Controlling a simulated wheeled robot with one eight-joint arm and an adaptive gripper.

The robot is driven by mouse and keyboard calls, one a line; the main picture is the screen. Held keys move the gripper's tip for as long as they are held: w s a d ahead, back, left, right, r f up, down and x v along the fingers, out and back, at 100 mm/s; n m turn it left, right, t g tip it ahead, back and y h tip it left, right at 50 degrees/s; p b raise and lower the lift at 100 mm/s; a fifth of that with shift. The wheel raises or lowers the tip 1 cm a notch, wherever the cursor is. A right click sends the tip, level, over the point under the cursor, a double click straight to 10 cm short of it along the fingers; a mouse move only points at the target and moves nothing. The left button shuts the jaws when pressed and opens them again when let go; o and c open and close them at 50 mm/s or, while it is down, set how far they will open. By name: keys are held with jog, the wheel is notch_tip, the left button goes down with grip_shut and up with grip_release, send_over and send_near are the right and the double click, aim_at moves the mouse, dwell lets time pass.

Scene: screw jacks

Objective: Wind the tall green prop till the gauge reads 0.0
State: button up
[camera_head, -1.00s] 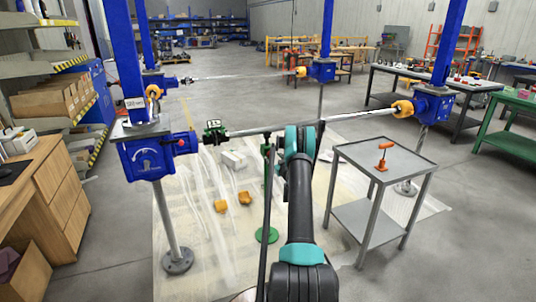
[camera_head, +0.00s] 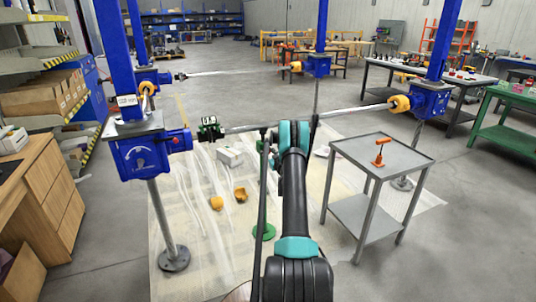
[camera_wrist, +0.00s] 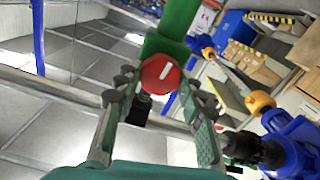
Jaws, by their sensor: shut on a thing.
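The tall green prop stands in the middle of the head view, mostly behind my arm; its round green foot (camera_head: 263,231) rests on the floor sheet. In the wrist view a green post (camera_wrist: 180,22) runs up behind a round red knob (camera_wrist: 160,74) with a white bar mark. My gripper (camera_wrist: 160,84) has its fingers on both sides of this knob and is shut on it. The fingertips are hidden behind my arm in the head view. I cannot make out a gauge reading.
Blue jacks stand at the left (camera_head: 155,153) and right (camera_head: 428,100), with a long shaft (camera_head: 345,113) towards the right one. A grey cart (camera_head: 383,152) bears an orange tool (camera_head: 379,158). Yellow pieces (camera_head: 216,203) and a white box (camera_head: 229,157) lie on the sheet.

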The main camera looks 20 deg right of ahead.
jog(key=shift+m, duration=0.5)
jog(key=o, duration=1.2)
jog(key=shift+c, duration=0.2)
jog(key=shift+s, duration=0.1)
jog(key=s, duration=1.2)
jog(key=shift+d, duration=0.2)
jog(key=shift+w, duration=0.1)
